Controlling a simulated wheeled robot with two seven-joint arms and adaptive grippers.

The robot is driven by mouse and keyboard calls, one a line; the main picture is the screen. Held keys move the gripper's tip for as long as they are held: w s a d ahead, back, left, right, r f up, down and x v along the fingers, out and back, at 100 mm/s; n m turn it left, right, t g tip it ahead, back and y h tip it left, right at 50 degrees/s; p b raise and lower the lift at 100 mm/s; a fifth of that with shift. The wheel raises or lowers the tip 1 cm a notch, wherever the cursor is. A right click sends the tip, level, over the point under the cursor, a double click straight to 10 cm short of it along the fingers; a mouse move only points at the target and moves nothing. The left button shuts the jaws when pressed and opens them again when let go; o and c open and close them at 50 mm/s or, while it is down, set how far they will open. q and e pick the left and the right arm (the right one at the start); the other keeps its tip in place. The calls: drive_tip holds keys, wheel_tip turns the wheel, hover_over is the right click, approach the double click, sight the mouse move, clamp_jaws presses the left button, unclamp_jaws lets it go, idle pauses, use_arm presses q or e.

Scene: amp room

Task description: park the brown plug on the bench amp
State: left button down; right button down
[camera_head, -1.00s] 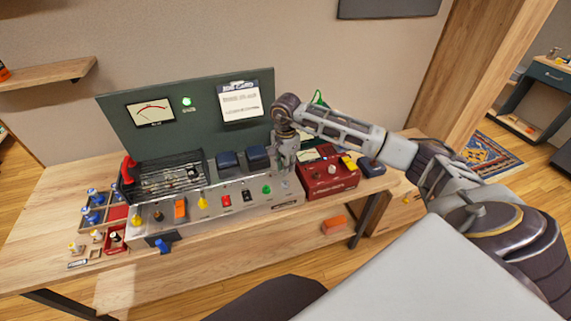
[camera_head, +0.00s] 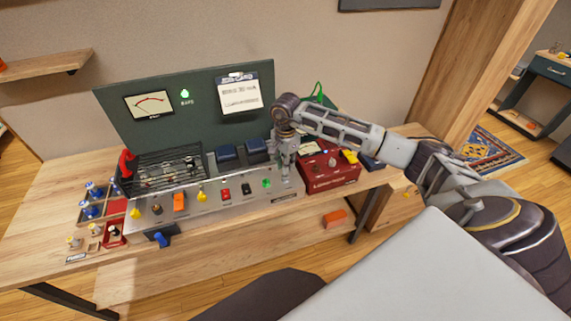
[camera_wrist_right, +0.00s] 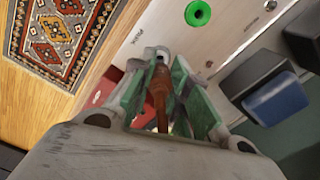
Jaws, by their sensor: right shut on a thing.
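The bench amp has a pale metal panel (camera_head: 248,200) with coloured switches and a tall dark green back plate (camera_head: 200,120). My right gripper (camera_head: 288,172) is over the right end of this panel, just right of the green button (camera_head: 266,183). In the right wrist view the gripper (camera_wrist_right: 165,75) is shut on the brown plug (camera_wrist_right: 160,98), which lies between its green finger pads. The plug's tip is close to the panel (camera_wrist_right: 150,30); I cannot tell whether it touches or enters a socket. In the head view the plug is hidden by the fingers. My left gripper is not in view.
A red box (camera_head: 327,180) stands close right of the gripper. Dark blue blocks (camera_head: 257,150) and a wire cage (camera_head: 160,168) stand behind the panel. A tray with blue parts (camera_head: 90,208) and a red holder (camera_head: 113,236) are at the left. The bench front is mostly clear.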

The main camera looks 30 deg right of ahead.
drive_tip(key=shift+b, duration=0.35)
idle(0.9)
drive_tip(key=shift+f+b, duration=1.1)
drive_tip(key=shift+f, duration=0.25)
idle(2.2)
drive_tip(key=shift+d+f+b, duration=0.15)
drive_tip(key=shift+f+b, duration=0.25)
drive_tip(key=shift+f, duration=0.1)
idle(0.7)
drive_tip(key=c, duration=1.3)
unclamp_jaws()
drive_tip(key=shift+s+d+r, duration=0.1)
drive_tip(key=shift+d+r, duration=0.05)
drive_tip(key=shift+r, duration=1.8)
drive_tip(key=shift+d+r, duration=0.15)
drive_tip(key=shift+r, duration=1.8)
